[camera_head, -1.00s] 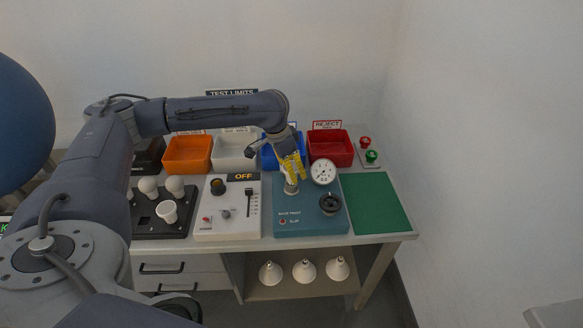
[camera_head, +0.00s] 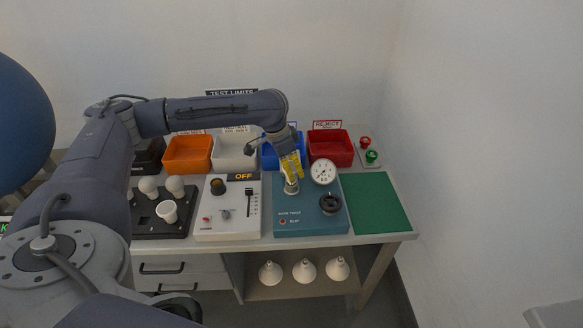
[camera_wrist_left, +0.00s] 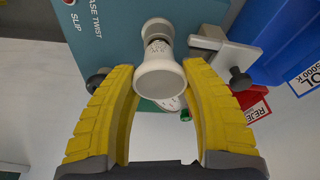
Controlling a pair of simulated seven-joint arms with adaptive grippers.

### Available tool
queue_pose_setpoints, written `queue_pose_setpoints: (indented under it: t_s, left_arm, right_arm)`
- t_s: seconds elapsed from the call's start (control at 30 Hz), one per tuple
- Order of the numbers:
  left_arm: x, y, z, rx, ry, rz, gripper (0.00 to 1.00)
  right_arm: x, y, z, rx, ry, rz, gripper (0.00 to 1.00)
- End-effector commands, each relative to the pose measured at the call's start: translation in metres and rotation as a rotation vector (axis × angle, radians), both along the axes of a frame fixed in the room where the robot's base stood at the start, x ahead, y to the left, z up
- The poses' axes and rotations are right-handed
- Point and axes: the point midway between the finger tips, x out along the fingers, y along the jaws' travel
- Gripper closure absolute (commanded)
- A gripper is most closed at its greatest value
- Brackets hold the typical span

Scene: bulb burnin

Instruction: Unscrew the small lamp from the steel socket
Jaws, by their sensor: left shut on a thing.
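My left gripper (camera_head: 291,178) points down over the teal base-twist box (camera_head: 310,215) and is shut on the small lamp. In the left wrist view, the white lamp (camera_wrist_left: 160,78) sits between the yellow fingers of my left gripper (camera_wrist_left: 163,75), its wide round face towards the camera. Beyond its narrow neck is the socket (camera_wrist_left: 157,28) on the teal box; the lamp appears lined up with it, but I cannot tell how far the threads are engaged. In the head view the fingers hide most of the lamp. My right gripper is not in view.
A dial gauge (camera_head: 322,171) and a black knob (camera_head: 330,203) stand close right of the gripper. Blue (camera_head: 270,158) and red (camera_head: 343,150) bins stand behind. A grey control box (camera_head: 230,225) reads OFF. The green mat (camera_head: 376,205) is clear.

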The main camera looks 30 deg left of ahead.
Motion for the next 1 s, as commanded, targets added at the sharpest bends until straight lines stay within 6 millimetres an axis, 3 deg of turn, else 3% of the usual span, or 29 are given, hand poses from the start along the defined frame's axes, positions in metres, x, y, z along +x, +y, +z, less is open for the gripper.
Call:
queue_pose_setpoints:
  t_s: [0.1,0.27,1.0]
  left_arm:
    - [-0.0003,-0.0007,0.0000,-0.001,0.001,0.000,0.84]
    - [-0.0005,-0.0010,0.0000,0.000,0.001,0.037,0.84]
    - [0.0000,-0.0019,0.0005,-0.001,0.000,0.661,0.84]
  right_arm:
    - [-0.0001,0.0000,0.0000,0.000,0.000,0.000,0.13]
    - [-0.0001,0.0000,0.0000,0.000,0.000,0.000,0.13]
    - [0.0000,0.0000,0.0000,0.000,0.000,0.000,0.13]
